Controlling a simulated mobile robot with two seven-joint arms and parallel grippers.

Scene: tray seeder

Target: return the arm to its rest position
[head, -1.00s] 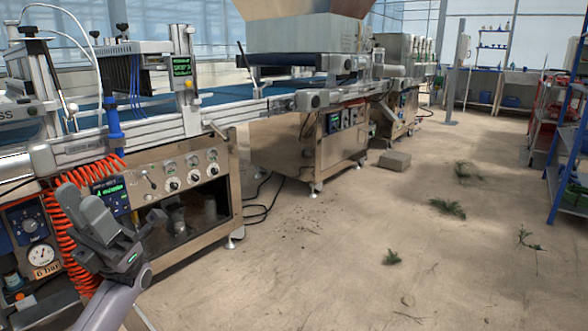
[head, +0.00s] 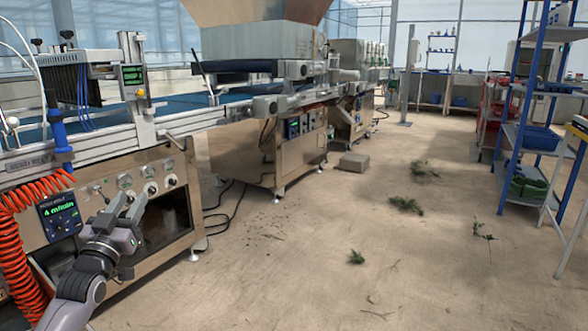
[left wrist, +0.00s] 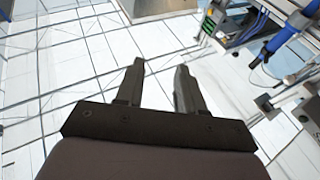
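My left gripper (head: 128,203) is in the lower left of the head view, in front of the seeder's steel cabinet. Its two grey fingers stand apart. In the left wrist view the left gripper (left wrist: 160,66) shows two dark fingers with an empty gap between them. My right gripper is in neither view.
The seeder line's cabinet (head: 188,240) with its dials and speed display (head: 60,220) stands close behind the left gripper. A coiled orange hose (head: 12,255) hangs at the left. A blue shelf rack (head: 507,130) stands at the right. The floor between is mostly open, with green scraps (head: 406,205).

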